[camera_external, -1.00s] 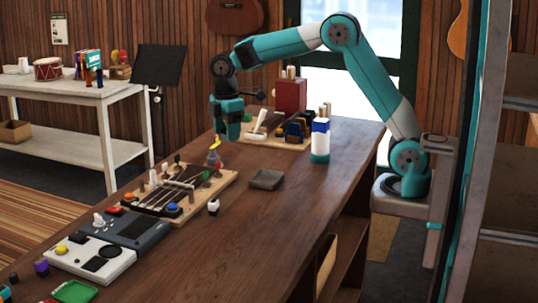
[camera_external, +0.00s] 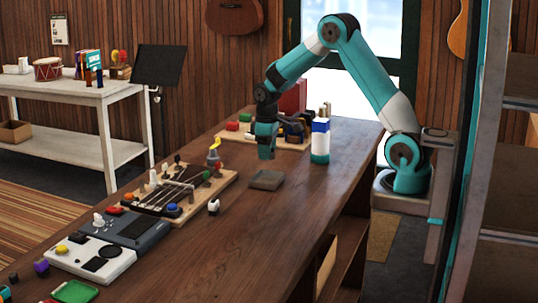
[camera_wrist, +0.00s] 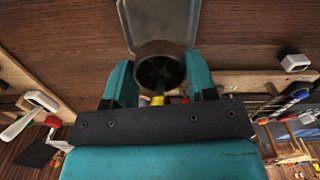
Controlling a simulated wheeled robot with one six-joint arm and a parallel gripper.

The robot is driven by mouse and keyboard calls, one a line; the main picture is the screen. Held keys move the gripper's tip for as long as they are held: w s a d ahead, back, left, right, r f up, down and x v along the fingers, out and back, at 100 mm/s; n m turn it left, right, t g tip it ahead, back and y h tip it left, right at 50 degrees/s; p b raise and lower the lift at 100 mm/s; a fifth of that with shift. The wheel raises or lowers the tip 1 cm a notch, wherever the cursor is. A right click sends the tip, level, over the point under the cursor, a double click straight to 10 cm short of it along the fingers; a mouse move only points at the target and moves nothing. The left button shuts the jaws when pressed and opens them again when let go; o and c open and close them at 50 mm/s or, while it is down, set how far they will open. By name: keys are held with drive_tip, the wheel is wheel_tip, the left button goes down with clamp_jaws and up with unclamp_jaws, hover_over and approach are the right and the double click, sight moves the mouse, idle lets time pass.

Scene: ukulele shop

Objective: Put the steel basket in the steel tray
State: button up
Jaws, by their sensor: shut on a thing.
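The steel tray (camera_external: 267,180) is a small, shallow grey square on the wooden counter; part of it shows at the top of the wrist view (camera_wrist: 160,18). My gripper (camera_external: 266,152) is just above and behind the tray in the external view. In the wrist view, my gripper (camera_wrist: 160,80) has its teal fingers shut on a round, dark, hollow metal piece, which I take as the steel basket (camera_wrist: 158,64). The basket overlaps the tray's near edge there; I cannot tell the height gap. The external view does not show the basket clearly.
A white and blue bottle (camera_external: 320,142) stands to the right of my gripper. A wooden board with strings and knobs (camera_external: 178,190) lies left of the tray, with a small white-topped object (camera_external: 213,206) nearby. Another board with blocks (camera_external: 285,140) is behind. The counter right of the tray is clear.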

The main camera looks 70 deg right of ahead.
sight(267, 182)
wheel_tip(267, 182, down, 8)
drive_tip(key=shift+f+p, duration=0.1)
drive_tip(key=shift+p, duration=0.45)
drive_tip(key=o, duration=0.7)
drive_tip(key=shift+f, duration=0.1)
wheel_tip(267, 182, up, 12)
drive_tip(key=b, duration=0.2)
drive_tip(key=shift+f+b, duration=0.2)
drive_tip(key=shift+b, duration=0.15)
drive_tip(key=s+a+r+n+y, duration=0.1)
drive_tip(key=s+a+r+n, duration=0.1)
drive_tip(key=s+a+r, duration=0.5)
drive_tip(key=s+a+n+y, duration=0.1)
drive_tip(key=s+a, duration=0.4)
drive_tip(key=a, duration=0.6)
drive_tip(key=s+a, duration=0.2)
drive_tip(key=s, duration=0.3)
drive_tip(key=s+a+r+n+y, duration=0.1)
drive_tip(key=s+a, duration=0.2)
drive_tip(key=s, duration=0.2)
drive_tip(key=s+a+n+y, duration=0.1)
drive_tip(key=s+a, duration=0.1)
drive_tip(key=s, duration=0.3)
drive_tip(key=shift+a+r, duration=0.15)
drive_tip(key=shift+a, duration=0.15)
